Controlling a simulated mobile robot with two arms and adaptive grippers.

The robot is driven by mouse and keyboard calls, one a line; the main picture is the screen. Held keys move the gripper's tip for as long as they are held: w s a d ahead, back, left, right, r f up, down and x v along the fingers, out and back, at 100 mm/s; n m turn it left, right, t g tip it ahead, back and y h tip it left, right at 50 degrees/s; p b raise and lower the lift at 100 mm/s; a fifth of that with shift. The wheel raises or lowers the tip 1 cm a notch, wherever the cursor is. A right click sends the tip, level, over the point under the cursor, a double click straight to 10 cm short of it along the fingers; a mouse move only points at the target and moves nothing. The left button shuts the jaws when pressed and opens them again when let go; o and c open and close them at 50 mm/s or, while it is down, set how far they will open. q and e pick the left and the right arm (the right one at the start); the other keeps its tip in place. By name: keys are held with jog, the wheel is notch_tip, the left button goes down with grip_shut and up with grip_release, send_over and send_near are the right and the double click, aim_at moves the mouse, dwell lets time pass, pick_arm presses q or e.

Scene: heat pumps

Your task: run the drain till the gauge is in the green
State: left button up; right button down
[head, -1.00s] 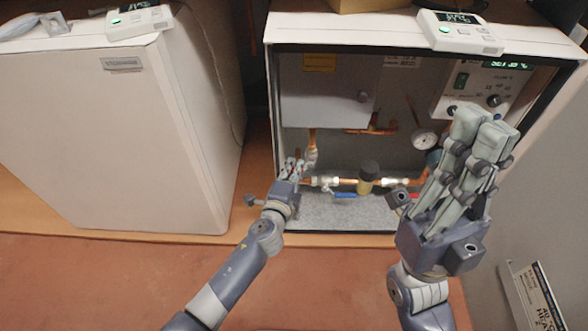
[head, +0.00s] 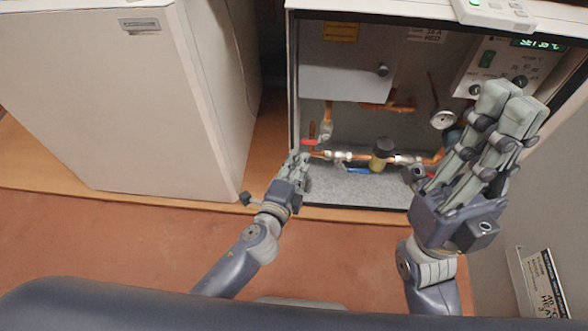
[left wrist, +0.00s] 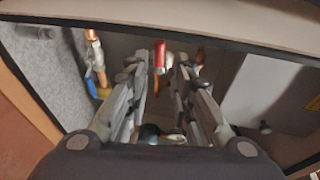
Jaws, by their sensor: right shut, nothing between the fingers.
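The round gauge (head: 443,120) sits at the right inside the open cabinet; its needle is too small to read. A red valve handle (head: 309,141) is at the left of the pipework, and a blue lever (head: 357,171) is below the horizontal pipe. I cannot tell which one is the drain. My left gripper (head: 301,158) is just below the red handle. In the left wrist view its fingers are apart and empty, with the red handle (left wrist: 160,55) beyond the gap between them. My right gripper (head: 512,97) is shut and empty, pointing up before the cabinet's right side.
A control panel (head: 510,68) is at the cabinet's upper right. A grey box (head: 345,76) fills its upper left. A black-capped brass fitting (head: 381,153) stands on the pipe. A white appliance (head: 120,110) is to the left. Floor in front is clear.

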pick_arm(q)
jog(key=shift+v, duration=1.15)
